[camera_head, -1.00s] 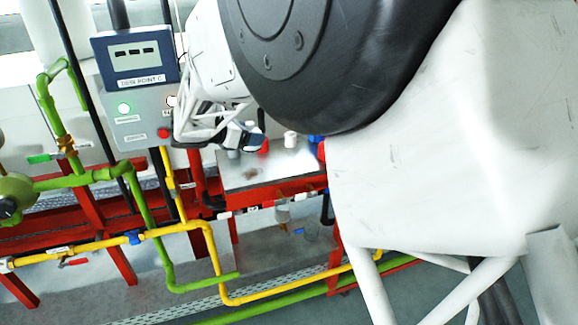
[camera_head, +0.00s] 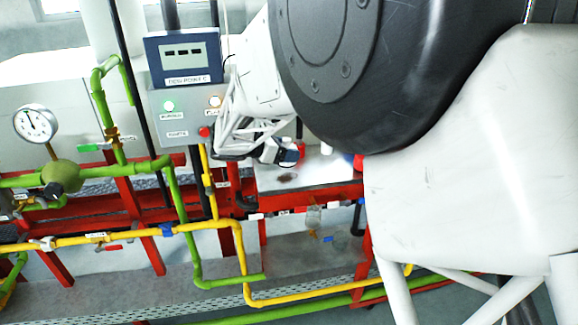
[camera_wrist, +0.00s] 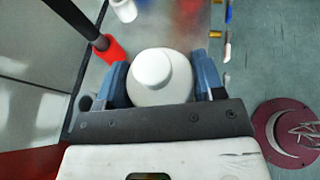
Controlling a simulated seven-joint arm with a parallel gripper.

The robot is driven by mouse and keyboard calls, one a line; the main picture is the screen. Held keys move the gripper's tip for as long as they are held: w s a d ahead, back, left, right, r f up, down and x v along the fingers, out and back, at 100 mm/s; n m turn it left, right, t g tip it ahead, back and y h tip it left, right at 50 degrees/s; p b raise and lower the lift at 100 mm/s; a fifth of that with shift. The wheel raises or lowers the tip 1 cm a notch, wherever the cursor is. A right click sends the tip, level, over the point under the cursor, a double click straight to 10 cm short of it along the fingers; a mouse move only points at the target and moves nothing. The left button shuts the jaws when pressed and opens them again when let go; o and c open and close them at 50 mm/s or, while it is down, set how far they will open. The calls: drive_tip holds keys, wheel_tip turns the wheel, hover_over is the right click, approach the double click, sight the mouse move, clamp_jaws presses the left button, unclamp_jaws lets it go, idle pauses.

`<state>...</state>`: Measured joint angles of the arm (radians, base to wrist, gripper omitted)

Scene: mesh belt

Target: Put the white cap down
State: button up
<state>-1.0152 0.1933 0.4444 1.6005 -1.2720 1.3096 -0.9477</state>
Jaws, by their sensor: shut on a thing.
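The white cap (camera_wrist: 152,70) is between the blue fingers of my gripper (camera_wrist: 160,84) in the wrist view. It is round and white, with a narrower top on a wider body. My gripper is shut on it, one finger on each side. In the head view my gripper (camera_head: 288,156) is over the left part of a grey metal table top (camera_head: 320,172). The cap cannot be made out there, and I cannot tell how high it is above the surface.
A red cap (camera_wrist: 110,50) on a dark rod and another white cylinder (camera_wrist: 124,9) are close by. Red frame bars and a yellow pipe (camera_head: 205,226) run below the table. A control panel (camera_head: 184,58) stands left of my gripper.

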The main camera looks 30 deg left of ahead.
drive_tip(key=shift+f, duration=2.65)
drive_tip(key=shift+f, duration=0.15)
drive_tip(key=o, duration=0.9)
drive_tip(key=v, duration=1.2)
